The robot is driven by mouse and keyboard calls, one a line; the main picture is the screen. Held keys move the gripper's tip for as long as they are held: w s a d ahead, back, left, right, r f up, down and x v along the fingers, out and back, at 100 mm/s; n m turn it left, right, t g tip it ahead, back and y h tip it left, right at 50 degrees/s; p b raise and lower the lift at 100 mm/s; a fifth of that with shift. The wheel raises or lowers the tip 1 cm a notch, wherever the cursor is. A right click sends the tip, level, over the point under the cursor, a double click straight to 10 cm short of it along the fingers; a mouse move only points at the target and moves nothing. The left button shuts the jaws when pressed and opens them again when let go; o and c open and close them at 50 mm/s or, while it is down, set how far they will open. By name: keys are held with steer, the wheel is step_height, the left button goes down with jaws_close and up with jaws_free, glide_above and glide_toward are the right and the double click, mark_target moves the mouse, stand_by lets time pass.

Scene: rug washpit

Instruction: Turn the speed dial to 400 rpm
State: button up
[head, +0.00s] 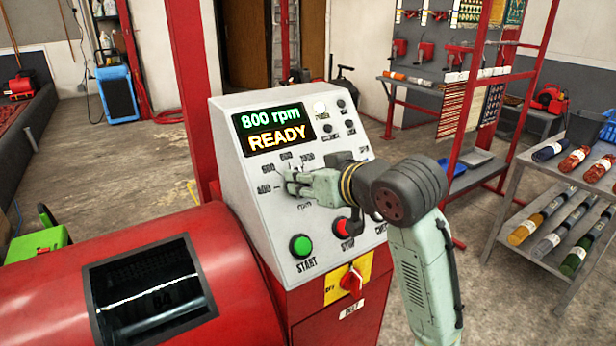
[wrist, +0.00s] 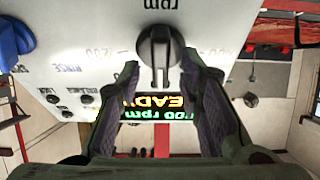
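The speed dial (wrist: 160,55) is a black round knob with a raised grip bar, on a pale sloped control panel (head: 262,206). The wrist view shows the panel upside down, with 1200 left of the dial and 400 at the right. My gripper (wrist: 160,68) is open, its two dark fingers on either side of the dial with gaps to the grip bar. In the head view my gripper (head: 288,180) is at the panel and hides the dial. The display (head: 272,129) reads 800 rpm and READY; the wrist view shows it partly hidden behind the fingers.
Below the dial are a green START button (head: 301,245), a red STOP button (head: 342,227) and a red rotary switch (head: 351,281) on yellow. A blue knob (wrist: 14,38) is at the wrist view's left. A red drum (head: 60,300) stands left, a shelf with rolls (head: 560,215) right.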

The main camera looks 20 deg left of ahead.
steer(key=shift+c, duration=0.5)
jaws_close()
steer(key=shift+n, duration=0.4)
steer(key=n+g+b, duration=0.1)
steer(key=n, duration=0.2)
steer(key=shift+y, duration=0.4)
steer(key=n, duration=0.2)
steer(key=n+g+b, duration=0.1)
steer(key=n, duration=0.2)
steer(key=shift+g, duration=0.3)
steer(key=n+g+b, duration=0.1)
steer(key=n, duration=0.4)
steer(key=shift+n+g+h, duration=0.4)
steer(key=shift+n+g, duration=0.3)
steer(key=shift+n, duration=1.2)
